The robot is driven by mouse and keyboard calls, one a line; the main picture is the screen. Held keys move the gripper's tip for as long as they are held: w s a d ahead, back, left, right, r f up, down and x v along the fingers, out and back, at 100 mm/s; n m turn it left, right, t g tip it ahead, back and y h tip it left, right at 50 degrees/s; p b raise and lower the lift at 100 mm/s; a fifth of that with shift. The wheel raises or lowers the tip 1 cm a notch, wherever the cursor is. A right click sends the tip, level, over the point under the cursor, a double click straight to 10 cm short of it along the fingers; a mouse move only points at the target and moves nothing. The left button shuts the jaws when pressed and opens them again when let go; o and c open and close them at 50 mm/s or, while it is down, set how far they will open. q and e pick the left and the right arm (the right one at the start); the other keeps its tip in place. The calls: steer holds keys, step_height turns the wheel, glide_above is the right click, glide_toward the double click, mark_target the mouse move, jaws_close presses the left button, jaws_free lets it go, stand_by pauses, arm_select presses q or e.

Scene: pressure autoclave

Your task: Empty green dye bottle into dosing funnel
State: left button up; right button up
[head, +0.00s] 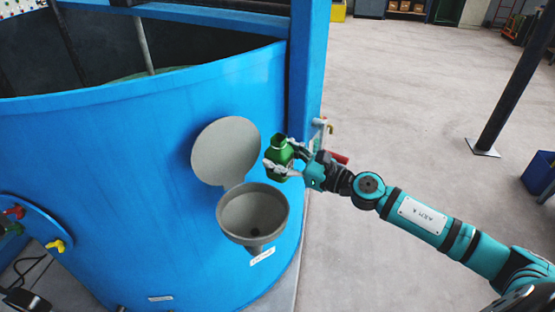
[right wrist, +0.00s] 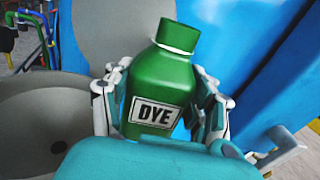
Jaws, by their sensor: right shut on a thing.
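The green dye bottle (head: 279,152) is held by my right gripper (head: 278,170), whose fingers are closed around its body. In the right wrist view the bottle (right wrist: 162,85) carries a white label reading DYE and has a pale ring at its neck. It stands nearly upright with a slight tilt. The grey dosing funnel (head: 253,212) is fixed to the side of the blue tank, with its round lid (head: 225,150) swung up. The bottle is above and to the right of the funnel bowl, apart from it. The funnel (right wrist: 45,120) also shows at left in the right wrist view. My left gripper is not seen.
The large blue tank (head: 120,170) fills the left side, with a blue upright post (head: 309,70) behind the gripper. A red-handled fitting (head: 338,158) sits just behind my right gripper. Red and yellow valve handles (head: 56,246) are at lower left. The floor at right is mostly open.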

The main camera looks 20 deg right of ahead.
mark_target(284, 147)
steer(key=shift+r, duration=0.1)
stand_by(0.3)
step_height(284, 147, up, 3)
steer(key=p, duration=0.2)
steer(key=shift+p, duration=0.4)
